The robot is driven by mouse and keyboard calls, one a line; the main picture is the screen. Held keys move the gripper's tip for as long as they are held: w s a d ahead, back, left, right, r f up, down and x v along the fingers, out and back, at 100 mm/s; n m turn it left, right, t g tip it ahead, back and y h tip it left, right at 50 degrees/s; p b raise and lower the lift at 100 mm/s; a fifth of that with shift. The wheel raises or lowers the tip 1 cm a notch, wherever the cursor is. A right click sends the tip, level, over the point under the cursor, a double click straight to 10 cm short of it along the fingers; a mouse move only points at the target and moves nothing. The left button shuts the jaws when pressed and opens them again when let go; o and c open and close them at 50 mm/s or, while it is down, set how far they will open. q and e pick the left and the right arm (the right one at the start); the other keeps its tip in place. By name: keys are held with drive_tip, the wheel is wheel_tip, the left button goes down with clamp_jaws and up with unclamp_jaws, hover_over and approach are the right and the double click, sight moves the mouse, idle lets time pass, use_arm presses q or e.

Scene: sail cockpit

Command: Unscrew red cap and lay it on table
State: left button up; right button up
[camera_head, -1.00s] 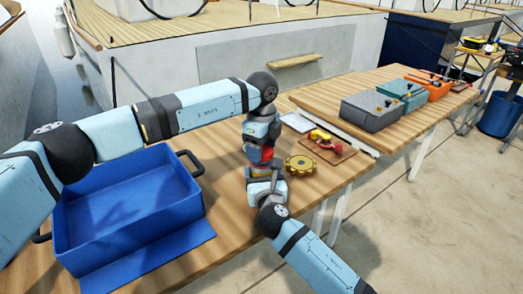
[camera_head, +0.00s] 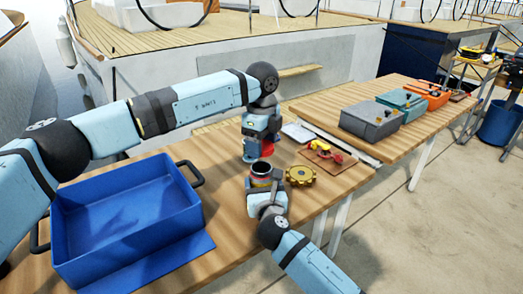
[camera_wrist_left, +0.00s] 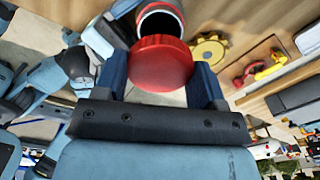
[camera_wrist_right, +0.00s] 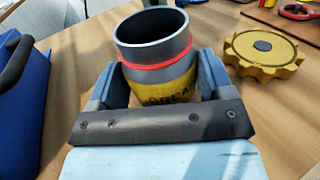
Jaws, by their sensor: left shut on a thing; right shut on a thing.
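The red cap (camera_wrist_left: 160,62) is held between the fingers of my left gripper (camera_wrist_left: 162,75); in the head view the cap (camera_head: 266,147) shows beside the fingers, above and behind the container. The open container (camera_wrist_right: 155,52) is a dark grey cylinder with a red ring and a yellow lettered band. My right gripper (camera_wrist_right: 155,85) is shut around its lower part. In the head view the container (camera_head: 261,171) stands upright with its dark mouth open, apart from the cap. The wooden table (camera_head: 225,215) lies beneath; the container's base is hidden by my right gripper.
A yellow gear-shaped wheel (camera_head: 300,176) lies right of the container. Behind it is a board (camera_head: 328,158) with red and yellow tools. A large blue bin (camera_head: 125,230) fills the left of the table. Grey, teal and orange boxes stand on the farther table.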

drive_tip(key=o, duration=1.7)
drive_tip(key=shift+o, duration=0.2)
